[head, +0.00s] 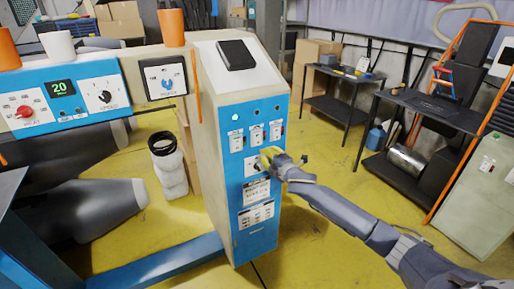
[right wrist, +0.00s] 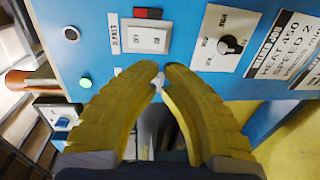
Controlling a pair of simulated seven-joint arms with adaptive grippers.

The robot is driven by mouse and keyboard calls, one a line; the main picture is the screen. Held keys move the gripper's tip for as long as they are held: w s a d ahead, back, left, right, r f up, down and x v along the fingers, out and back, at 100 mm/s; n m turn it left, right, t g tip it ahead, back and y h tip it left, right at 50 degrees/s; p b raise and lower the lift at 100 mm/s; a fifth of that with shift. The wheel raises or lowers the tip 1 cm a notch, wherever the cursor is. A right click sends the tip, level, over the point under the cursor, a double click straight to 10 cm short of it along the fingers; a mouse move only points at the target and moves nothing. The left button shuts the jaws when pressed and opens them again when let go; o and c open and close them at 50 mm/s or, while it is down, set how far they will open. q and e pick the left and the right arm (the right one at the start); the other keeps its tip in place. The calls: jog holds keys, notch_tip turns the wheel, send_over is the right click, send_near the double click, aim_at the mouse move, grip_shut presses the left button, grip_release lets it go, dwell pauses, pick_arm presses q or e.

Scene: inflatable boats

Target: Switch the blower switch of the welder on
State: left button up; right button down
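The welder (head: 226,87) is a tall cabinet with a blue front panel. The panel carries a lit green lamp (head: 235,117) and a row of switches, with a left switch (head: 236,141), a middle switch (head: 256,134) and a right switch (head: 276,130). Their labels are too small to read. My right gripper (head: 266,156) is at the panel below the switches, near a rotary knob (head: 253,164). In the right wrist view, its yellow fingers (right wrist: 160,76) nearly meet at the tips, beside a white rocker switch (right wrist: 147,39). A small white part shows between the tips; contact is unclear. My left gripper is out of view.
A blue control box (head: 68,94) with dials stands at the left, with cups (head: 171,28) above it. Black tables (head: 343,90) stand at the back right. A grey cabinet (head: 478,185) stands at the far right.

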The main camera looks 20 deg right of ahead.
aim_at(255, 145)
jog(key=shift+w+a+f, duration=0.1)
jog(key=shift+w+f, duration=0.05)
jog(key=shift+w, duration=1.15)
jog(key=shift+w+a+f, duration=0.15)
jog(key=shift+w+f, duration=0.05)
jog(key=shift+w, duration=1.1)
jog(key=shift+w+a+f, duration=0.1)
jog(key=shift+w+f, duration=0.05)
jog(key=shift+w, duration=1.15)
jog(key=shift+w+f, duration=0.1)
jog(key=shift+w, duration=0.3)
jog(key=shift+s, duration=0.1)
jog(key=shift+s, duration=0.15)
jog(key=s+d+f, duration=0.1)
jog(key=s, duration=1.2)
jog(key=shift+s+f, duration=0.2)
jog(key=shift+f, duration=0.15)
jog(key=shift+d, duration=0.1)
